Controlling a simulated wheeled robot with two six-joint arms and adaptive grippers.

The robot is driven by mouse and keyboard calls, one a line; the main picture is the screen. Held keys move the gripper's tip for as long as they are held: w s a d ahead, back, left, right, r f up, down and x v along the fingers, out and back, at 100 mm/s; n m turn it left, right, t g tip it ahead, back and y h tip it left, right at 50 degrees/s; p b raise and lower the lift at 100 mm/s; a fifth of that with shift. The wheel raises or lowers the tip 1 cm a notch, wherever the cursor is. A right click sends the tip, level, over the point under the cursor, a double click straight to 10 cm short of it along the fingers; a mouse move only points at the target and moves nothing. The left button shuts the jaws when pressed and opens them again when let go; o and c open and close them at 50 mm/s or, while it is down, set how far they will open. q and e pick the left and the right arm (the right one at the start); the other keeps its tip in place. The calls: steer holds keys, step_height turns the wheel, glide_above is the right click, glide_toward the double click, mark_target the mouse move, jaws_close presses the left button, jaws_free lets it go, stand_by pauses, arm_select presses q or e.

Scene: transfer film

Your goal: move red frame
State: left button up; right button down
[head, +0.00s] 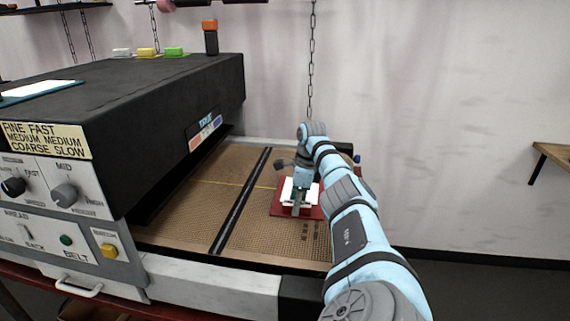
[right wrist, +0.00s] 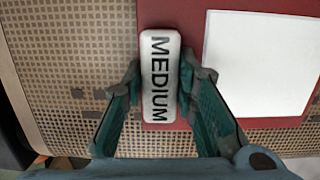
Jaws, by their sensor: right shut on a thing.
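The red frame (head: 280,209) lies on the perforated belt of the machine, with a white panel in it. In the right wrist view the red frame (right wrist: 192,24) shows beside its white panel (right wrist: 262,62). A white block marked MEDIUM (right wrist: 160,48) sits on the frame's red border. My right gripper (head: 297,205) is over the frame in the head view. In the right wrist view its two fingers (right wrist: 160,78) are shut on either side of the MEDIUM block. My left gripper is not in view.
The large black-topped machine (head: 140,95) with its control panel (head: 62,195) stands on the left. The tan belt (head: 215,185) has a black bar (head: 240,200) across it. A chain (head: 312,70) hangs behind. A wooden shelf (head: 553,155) is at the right.

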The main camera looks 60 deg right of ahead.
steer(key=shift+s, duration=0.1)
steer(key=c, duration=1.2)
jaws_free()
steer(key=r, duration=0.5)
steer(key=s+r, duration=0.1)
steer(key=r, duration=0.1)
steer(key=shift+d+r, duration=0.2)
steer(key=shift+r, duration=0.05)
